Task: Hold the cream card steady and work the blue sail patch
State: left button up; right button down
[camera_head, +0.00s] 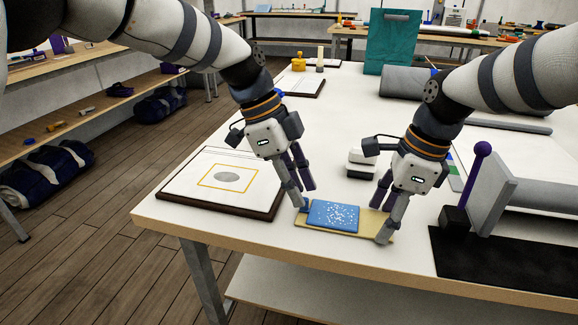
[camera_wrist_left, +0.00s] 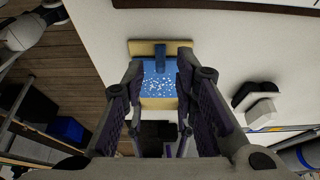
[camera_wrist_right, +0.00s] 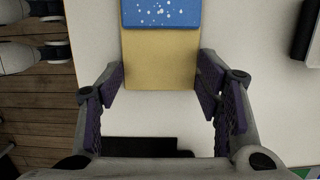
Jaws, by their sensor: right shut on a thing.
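The cream card (camera_head: 374,224) lies flat near the table's front edge. The blue sail patch (camera_head: 334,215), speckled with white dots, lies on it and covers much of it. A narrow blue tab (camera_wrist_left: 160,58) sticks out from the patch's left end. My left gripper (camera_head: 303,197) is at that end, low over the table. In the left wrist view its fingers stand apart on either side of the tab, with gaps beside it. My right gripper (camera_head: 380,222) is at the card's right end. In the right wrist view its fingers close on the card's two long edges (camera_wrist_right: 160,62).
A framed board (camera_head: 225,165) with a yellow rectangle and grey oval lies left of the card. White and black blocks (camera_head: 361,163) stand behind it. A black mat (camera_head: 490,262) and a purple-knobbed post (camera_head: 481,165) are to the right. A teal bag (camera_head: 392,45) stands farther back.

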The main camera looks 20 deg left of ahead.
pick_arm(q)
jog(key=shift+x, duration=0.75)
jog(key=shift+d+f, duration=0.1)
jog(key=shift+f, duration=0.1)
jog(key=shift+c, duration=1)
grip_shut()
jog(key=shift+r, duration=0.1)
jog(key=shift+r, duration=0.55)
jog(key=shift+r, duration=0.1)
jog(key=shift+r, duration=1.65)
pick_arm(e)
jog(key=shift+c, duration=2)
grip_release()
